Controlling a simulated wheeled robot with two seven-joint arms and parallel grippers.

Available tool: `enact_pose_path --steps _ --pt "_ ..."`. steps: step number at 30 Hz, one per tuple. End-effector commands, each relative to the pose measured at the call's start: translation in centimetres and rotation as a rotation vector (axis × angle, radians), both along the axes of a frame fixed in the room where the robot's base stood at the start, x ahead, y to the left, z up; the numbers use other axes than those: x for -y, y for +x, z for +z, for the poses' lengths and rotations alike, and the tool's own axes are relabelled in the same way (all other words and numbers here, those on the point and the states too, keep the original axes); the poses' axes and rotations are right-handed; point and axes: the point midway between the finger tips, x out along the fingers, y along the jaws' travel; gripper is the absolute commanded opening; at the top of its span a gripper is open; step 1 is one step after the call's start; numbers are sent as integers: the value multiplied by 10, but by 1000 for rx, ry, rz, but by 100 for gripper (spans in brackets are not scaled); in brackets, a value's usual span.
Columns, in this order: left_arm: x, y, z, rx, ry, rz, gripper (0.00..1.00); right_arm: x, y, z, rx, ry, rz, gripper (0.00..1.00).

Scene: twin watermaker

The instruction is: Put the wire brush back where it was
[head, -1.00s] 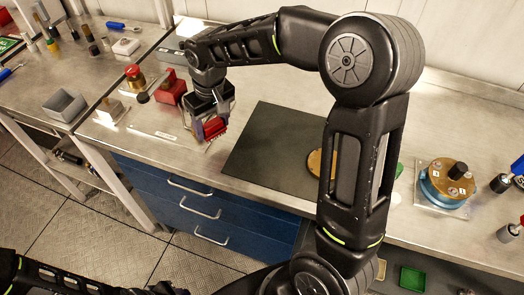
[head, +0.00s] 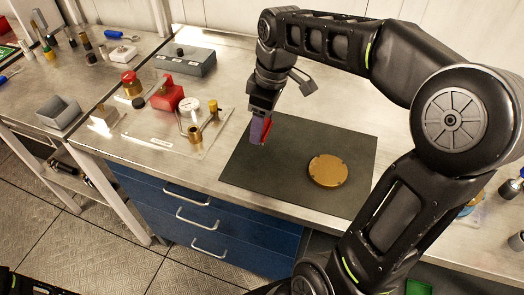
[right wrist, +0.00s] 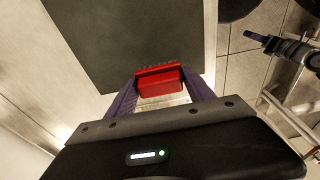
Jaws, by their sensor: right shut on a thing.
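The wire brush (head: 268,131) has a red body. My right gripper (head: 259,138) is shut on it and holds it near the left part of the dark mat (head: 290,180); I cannot tell whether it touches the mat. In the right wrist view the red brush (right wrist: 160,82) sits between the two purple fingers of my right gripper (right wrist: 162,92), with a row of short bristles along its far edge. In the head view the fingers hide part of the brush. My left gripper is not in view.
A round brass disc (head: 328,170) lies on the mat. To the left, a clear plate (head: 160,142) carries a gauge, a red block (head: 168,93) and brass fittings. A grey box (head: 184,61) stands behind. The bench's front edge runs above blue drawers (head: 200,210).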

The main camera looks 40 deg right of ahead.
Motion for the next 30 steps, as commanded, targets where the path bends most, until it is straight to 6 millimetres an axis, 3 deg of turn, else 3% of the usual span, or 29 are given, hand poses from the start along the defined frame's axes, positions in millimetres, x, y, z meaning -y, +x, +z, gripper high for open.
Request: enact_pose_path --steps 7,19,27,30 --pt "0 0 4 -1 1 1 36 0 -1 -42 -3 1 -1 17" --pt "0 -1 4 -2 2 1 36 0 0 -50 -1 1 -2 17" --pt "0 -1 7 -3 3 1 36 0 -1 -83 -2 0 -1 17" --pt "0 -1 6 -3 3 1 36 0 0 -86 0 0 -1 17"
